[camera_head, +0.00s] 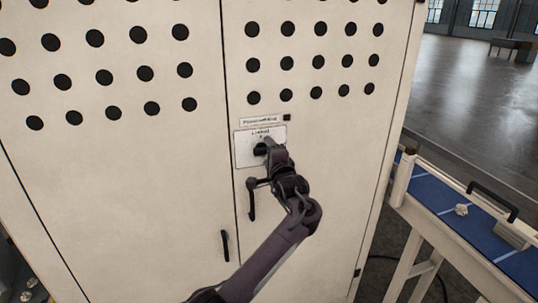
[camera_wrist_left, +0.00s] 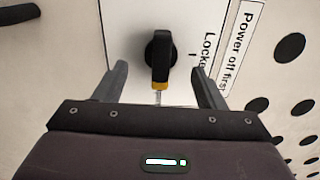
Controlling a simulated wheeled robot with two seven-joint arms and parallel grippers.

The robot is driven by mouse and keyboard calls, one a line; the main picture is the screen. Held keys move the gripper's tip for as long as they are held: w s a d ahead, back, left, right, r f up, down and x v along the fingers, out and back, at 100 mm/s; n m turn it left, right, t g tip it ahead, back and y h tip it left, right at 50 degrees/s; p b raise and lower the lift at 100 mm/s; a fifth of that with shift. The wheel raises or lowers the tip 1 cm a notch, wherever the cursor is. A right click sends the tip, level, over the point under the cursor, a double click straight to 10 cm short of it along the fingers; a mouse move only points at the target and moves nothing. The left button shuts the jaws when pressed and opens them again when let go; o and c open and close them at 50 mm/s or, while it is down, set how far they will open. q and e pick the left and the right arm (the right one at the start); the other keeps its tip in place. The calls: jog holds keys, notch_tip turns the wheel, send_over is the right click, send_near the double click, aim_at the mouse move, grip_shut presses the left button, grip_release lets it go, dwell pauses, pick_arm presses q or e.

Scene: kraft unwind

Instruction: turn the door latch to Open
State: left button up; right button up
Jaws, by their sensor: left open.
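The door latch is a black knob with a short lever and a yellow band, seen in the left wrist view (camera_wrist_left: 161,58). It sits on a pale plate (camera_head: 240,153) marked "Locked" on the cabinet's right door. In the head view the latch (camera_head: 260,150) is partly hidden by my left gripper (camera_head: 268,146). My left gripper is open, with one finger on each side of the lever in the wrist view (camera_wrist_left: 159,72). Gaps show between the fingers and the lever there. My right gripper is not in view.
A "Power off first" label (camera_head: 260,121) is above the plate. Black handles (camera_head: 251,203) (camera_head: 224,245) are lower on the doors. A blue-topped conveyor or bench (camera_head: 455,222) with a black-handled item (camera_head: 493,200) stands to the right. Open floor (camera_head: 465,100) lies beyond.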

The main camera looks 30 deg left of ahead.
pick_arm(q)
jog(key=shift+d, duration=0.1)
jog(key=shift+v, duration=2.95)
notch_tip(320, 180, down, 19)
jog(key=d+m+h+b, duration=0.1)
jog(key=d+h+b, duration=0.1)
jog(key=h+b, duration=0.15)
jog(key=s+d+f+g+h+b, duration=0.15)
jog(key=s+f, duration=0.35)
jog(key=f, duration=0.7)
jog(key=s+d+f+h+b, duration=0.15)
jog(key=s+f, duration=0.25)
jog(key=f, duration=0.8)
jog(key=s+d+f+g+h+b, duration=0.15)
jog(key=s+f, duration=0.35)
jog(key=f, duration=0.7)
jog(key=s+d+f+n+g+h+b, duration=0.3)
jog(key=s+f+b, duration=0.1)
jog(key=s+f, duration=1.35)
jog(key=s+d+f+n+g+h+b, duration=0.1)
jog(key=s+f, duration=0.4)
jog(key=s, duration=0.8)
jog(key=s+d+f+n+g+h+b, duration=0.1)
jog(key=s+d+f+n+g, duration=0.2)
jog(key=s, duration=0.9)
notch_tip(320, 180, down, 2)
jog(key=shift+s+d+f+g+h, duration=0.3)
jog(key=shift+s+d+h, duration=0.1)
jog(key=shift+d, duration=0.1)
